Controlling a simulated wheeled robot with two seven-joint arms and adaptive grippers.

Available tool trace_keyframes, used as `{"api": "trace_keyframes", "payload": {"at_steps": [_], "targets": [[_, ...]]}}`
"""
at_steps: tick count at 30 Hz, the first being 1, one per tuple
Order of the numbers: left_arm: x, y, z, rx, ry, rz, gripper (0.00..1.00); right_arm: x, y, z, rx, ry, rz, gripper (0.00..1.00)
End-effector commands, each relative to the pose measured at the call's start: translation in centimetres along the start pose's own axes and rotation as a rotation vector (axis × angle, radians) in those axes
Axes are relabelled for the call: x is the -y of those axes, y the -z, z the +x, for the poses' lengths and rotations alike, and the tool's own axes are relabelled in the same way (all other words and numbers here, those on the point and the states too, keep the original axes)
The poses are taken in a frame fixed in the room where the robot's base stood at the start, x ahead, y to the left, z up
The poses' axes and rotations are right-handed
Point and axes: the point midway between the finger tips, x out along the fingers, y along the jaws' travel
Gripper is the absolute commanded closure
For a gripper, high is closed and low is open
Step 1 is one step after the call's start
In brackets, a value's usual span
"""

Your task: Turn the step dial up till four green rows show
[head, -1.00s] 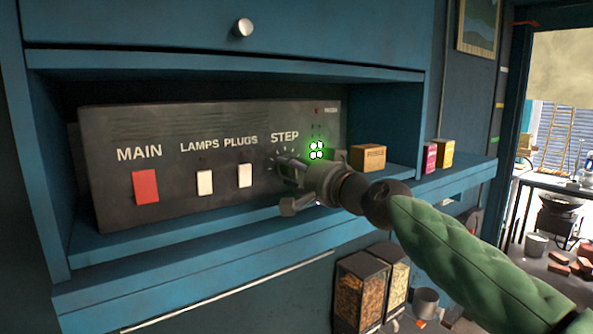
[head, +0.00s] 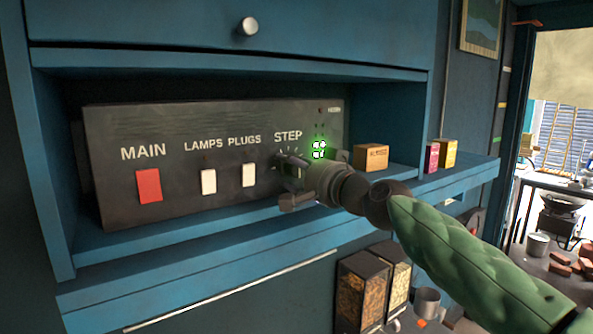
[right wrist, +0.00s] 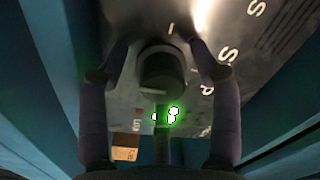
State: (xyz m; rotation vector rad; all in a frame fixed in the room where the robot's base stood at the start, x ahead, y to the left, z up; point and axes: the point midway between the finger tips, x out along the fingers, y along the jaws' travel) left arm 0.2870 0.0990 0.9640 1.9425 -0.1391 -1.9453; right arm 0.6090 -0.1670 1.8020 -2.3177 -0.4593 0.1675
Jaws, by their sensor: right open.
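The step dial (right wrist: 162,72) is a dark round knob on the control panel (head: 120,190). In the wrist view it sits between the two fingers of my right gripper (right wrist: 162,58), with a gap on each side. In the head view my right gripper (head: 290,180) is at the panel below the STEP label and hides much of the dial. The green lights (head: 319,150) beside the dial are lit in two rows, with dark dots above them. They also glow in the wrist view (right wrist: 172,115). My left gripper is out of view.
The red MAIN switch (head: 148,185) and the white LAMPS (head: 208,181) and PLUGS (head: 249,175) switches are left of the dial. A small brown box (head: 371,158) stands right of the panel on the blue shelf (head: 200,237). The cabinet encloses the panel above and below.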

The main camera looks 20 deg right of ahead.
Motion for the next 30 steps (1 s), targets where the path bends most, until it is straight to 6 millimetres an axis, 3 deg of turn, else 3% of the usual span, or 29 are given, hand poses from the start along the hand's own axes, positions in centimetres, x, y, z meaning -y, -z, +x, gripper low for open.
{"api": "trace_keyframes", "payload": {"at_steps": [8, 24, 30], "targets": [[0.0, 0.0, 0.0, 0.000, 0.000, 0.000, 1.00, 0.0, 0.2, -1.2, -0.003, 0.000, -0.001, 0.36], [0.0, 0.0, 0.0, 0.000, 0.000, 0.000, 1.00, 0.1, 0.0, -9.8, -0.003, 0.000, 0.000, 0.36], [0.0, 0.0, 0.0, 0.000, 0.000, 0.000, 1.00, 0.0, -0.1, -11.5, 0.001, -0.001, 0.000, 0.36]]}}
